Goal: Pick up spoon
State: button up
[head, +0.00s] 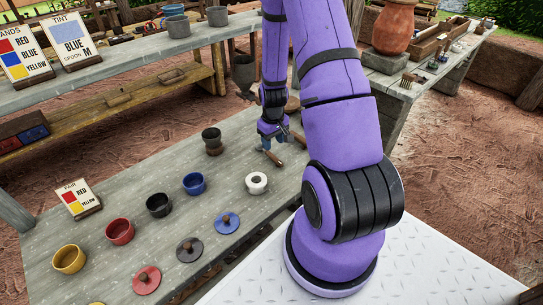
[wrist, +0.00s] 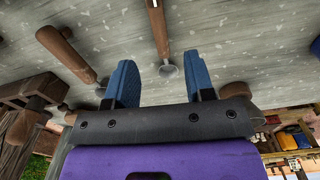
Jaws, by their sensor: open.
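In the wrist view a spoon-like tool (wrist: 157,28) with a brown wooden handle and a grey rounded end lies on the grey table. Its grey end shows between my two blue fingertips, and its handle runs on toward the top edge. My gripper (wrist: 161,75) is open, with a gap on both sides of the tool. In the head view my gripper (head: 273,143) is low over the far right part of the table. A brown wooden handle (head: 273,158) shows just below it there. Whether the fingers touch the tabletop is unclear.
A thicker wooden-handled tool (wrist: 66,54) lies left of the fingers in the wrist view, and another brown piece (wrist: 235,90) is at right.

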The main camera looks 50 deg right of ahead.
aim_at(272, 155)
jog(key=shift+w+f, duration=0.2)
jog(key=shift+f, duration=3.65)
grip_shut()
